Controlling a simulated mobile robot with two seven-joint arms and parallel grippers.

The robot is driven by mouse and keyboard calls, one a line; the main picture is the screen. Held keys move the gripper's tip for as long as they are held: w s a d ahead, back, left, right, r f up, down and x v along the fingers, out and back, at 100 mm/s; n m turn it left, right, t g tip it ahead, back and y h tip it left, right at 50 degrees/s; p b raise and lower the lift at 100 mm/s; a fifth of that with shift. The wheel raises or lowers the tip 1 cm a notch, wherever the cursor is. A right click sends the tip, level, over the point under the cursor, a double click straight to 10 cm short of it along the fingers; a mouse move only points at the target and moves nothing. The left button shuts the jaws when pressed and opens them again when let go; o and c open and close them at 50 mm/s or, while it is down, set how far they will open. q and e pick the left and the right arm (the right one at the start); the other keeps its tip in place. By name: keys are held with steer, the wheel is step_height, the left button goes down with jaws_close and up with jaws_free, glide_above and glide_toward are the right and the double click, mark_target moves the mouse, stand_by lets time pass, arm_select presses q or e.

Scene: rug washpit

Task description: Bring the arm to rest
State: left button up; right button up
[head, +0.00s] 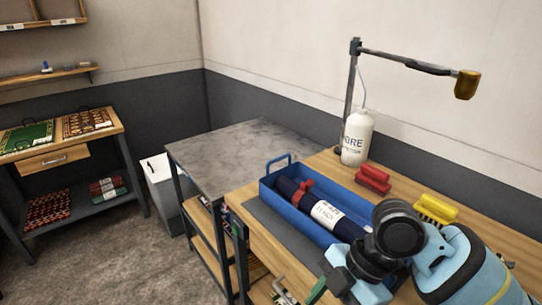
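My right arm comes in from the lower right, over the wooden workbench (262,241). Its dark wrist hangs in front of the near end of a blue tray (270,193). My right gripper (338,285) is low in the picture, below the wrist. Its fingers are small and partly hidden, so I cannot tell whether they are open or shut. A small green piece (316,291) shows beside it; I cannot tell if they touch. My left gripper is out of view.
The tray holds a dark blue roll (296,193) with a white label and red band. A white bottle (357,140), a lamp-like arm (405,62), red (373,179) and yellow (436,206) brushes stand behind. A grey-topped table (245,152) adjoins; open floor (120,270) lies left.

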step_height(320, 180, down, 16)
steer(key=s+a+f+m+t+y+p, duration=0.1)
steer(key=a+m+t+y, duration=0.2)
steer(key=m+t, duration=0.75)
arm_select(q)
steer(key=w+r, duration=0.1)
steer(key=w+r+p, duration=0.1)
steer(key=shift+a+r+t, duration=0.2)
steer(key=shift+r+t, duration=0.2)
arm_select(e)
steer(key=s+d+f+m+h, duration=0.3)
steer(key=s+d+f+m, duration=0.2)
steer(key=s+d, duration=0.2)
steer(key=s+d+f+m+h, duration=0.3)
steer(key=s+d+f+m, duration=0.2)
steer(key=s, duration=0.7)
steer(key=shift+s+d+f+m+h, duration=0.15)
steer(key=shift+d+f+m+h, duration=0.2)
steer(key=shift+d+f, duration=0.45)
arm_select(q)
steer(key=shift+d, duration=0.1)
arm_select(e)
steer(key=shift+d+r, duration=0.15)
steer(key=shift+r, duration=0.05)
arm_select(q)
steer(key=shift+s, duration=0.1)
